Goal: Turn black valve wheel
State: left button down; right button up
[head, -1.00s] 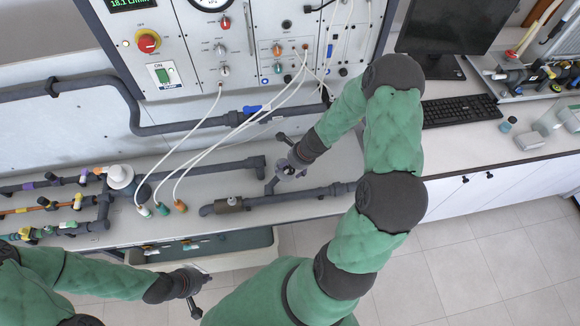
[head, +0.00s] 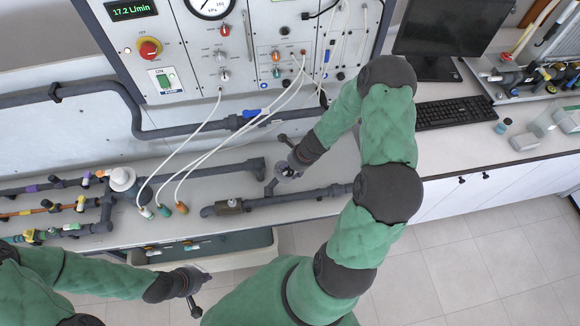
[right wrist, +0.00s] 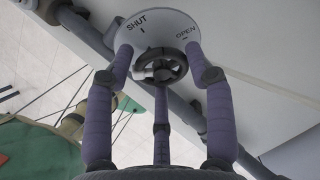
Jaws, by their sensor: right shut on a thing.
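The black valve wheel (right wrist: 162,68) shows in the right wrist view, in front of a pale round plate (right wrist: 165,24) marked SHUT and OPEN. My right gripper (right wrist: 158,62) has its three purple-grey fingers around the wheel and is shut on it. A short mark on the plate sits under SHUT. In the head view my right gripper (head: 287,166) is at the pipe on the bench, and the wheel is mostly hidden by the hand. My left gripper (head: 198,288) is over the floor at lower left, fingers spread, empty.
The panel's green display (head: 131,10) reads 17.2 L/min. A dark pipe (head: 290,196) with a brownish fitting runs along the bench front. White hoses (head: 207,148) hang from the panel to the bench. A keyboard (head: 455,112) lies to the right.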

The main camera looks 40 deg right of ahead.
jog(key=shift+w+r, duration=0.2)
jog(key=shift+w, duration=0.05)
jog(key=o, duration=1.1)
jog(key=shift+a+f, duration=0.1)
jog(key=shift+s, duration=0.1)
jog(key=v, duration=1.2)
